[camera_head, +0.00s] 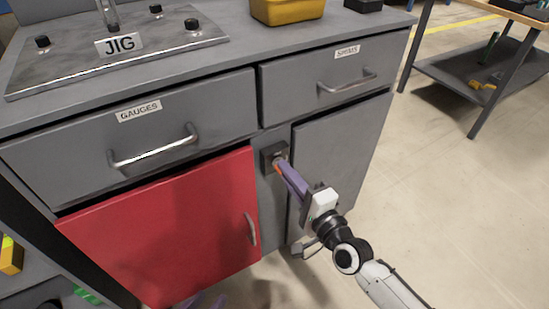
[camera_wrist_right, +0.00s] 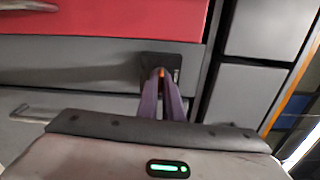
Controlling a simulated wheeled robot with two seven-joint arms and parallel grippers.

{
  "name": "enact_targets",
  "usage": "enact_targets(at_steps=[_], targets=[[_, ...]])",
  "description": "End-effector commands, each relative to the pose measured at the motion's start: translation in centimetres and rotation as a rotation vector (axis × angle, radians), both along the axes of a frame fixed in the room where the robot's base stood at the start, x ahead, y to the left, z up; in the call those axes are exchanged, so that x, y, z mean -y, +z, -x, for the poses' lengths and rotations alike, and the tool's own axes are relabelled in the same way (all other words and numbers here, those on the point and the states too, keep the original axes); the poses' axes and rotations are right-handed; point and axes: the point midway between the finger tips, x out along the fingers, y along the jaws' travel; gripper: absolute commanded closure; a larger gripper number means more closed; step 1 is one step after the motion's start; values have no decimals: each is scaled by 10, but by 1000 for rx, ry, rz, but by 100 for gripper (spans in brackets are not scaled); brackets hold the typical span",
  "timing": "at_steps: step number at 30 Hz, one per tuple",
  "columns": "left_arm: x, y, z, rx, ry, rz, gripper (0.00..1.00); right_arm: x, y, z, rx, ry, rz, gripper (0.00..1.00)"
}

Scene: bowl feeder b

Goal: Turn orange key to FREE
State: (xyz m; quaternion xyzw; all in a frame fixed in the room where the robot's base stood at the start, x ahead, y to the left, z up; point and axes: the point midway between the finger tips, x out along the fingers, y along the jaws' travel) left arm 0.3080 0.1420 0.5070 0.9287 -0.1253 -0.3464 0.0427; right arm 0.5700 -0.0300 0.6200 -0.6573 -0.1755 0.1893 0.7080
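The orange key (camera_head: 278,169) sits in a dark lock plate (camera_head: 268,157) on the grey post between the red door and the grey door. My right gripper (camera_head: 281,168) reaches it from the front right, its purple fingers closed around the key. In the right wrist view the fingers converge on the orange key (camera_wrist_right: 161,71) at the dark plate (camera_wrist_right: 178,62). The fingers hide most of the key, and I cannot read the lock's markings or its setting. Purple fingertips of my left gripper (camera_head: 207,300) show low at the bottom edge, apart from each other and empty.
The red door (camera_head: 165,230) with a vertical handle is left of the lock. Above are the GAUGES drawer (camera_head: 70,155) and SHIMS drawer (camera_head: 290,90), with protruding handles. A JIG plate (camera_head: 60,75) and yellow bin (camera_head: 285,12) stand on top.

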Motion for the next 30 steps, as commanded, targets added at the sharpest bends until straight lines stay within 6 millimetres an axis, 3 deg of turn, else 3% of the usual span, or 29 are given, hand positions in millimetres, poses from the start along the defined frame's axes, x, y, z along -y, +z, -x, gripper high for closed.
enact_targets(at_steps=[1,4,14,30], targets=[[0,1,0,1,0,0,69,1,0,-1,2,-3,0,87],[0,1,0,2,0,0,69,1,0,-1,2,-2,1,72],[0,2,-1,2,0,0,69,2,0,3,2,-1,4,72],[0,14,0,-1,-1,-1,69,28,0,49,0,0,4,72]])
